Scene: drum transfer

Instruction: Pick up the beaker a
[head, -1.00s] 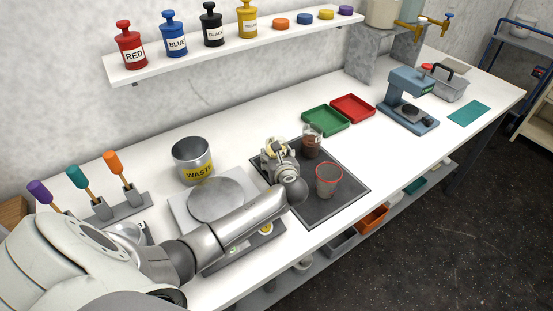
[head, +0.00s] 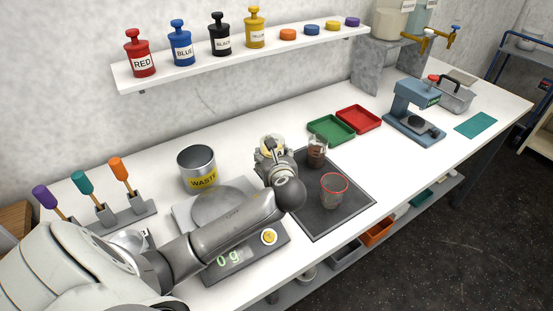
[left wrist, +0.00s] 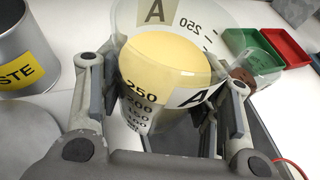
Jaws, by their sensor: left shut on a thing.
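Beaker a (left wrist: 165,60) is clear, with black graduations, "A" labels and pale yellow contents. In the left wrist view it stands between the two fingers of my left gripper (left wrist: 165,115), which is shut on it. In the head view my left gripper (head: 272,158) is above the bench, between the scale and the dark mat, and beaker a (head: 270,142) shows only as a pale top. Its lower part is hidden by the gripper. My right gripper is not in view.
A beaker with dark brown contents (head: 316,157) and a red-rimmed beaker (head: 334,192) stand on the dark mat (head: 345,220). A waste can (head: 197,168) stands left, behind the scale (head: 235,258), which reads 0 g. Green (head: 331,129) and red (head: 358,119) trays lie behind the mat.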

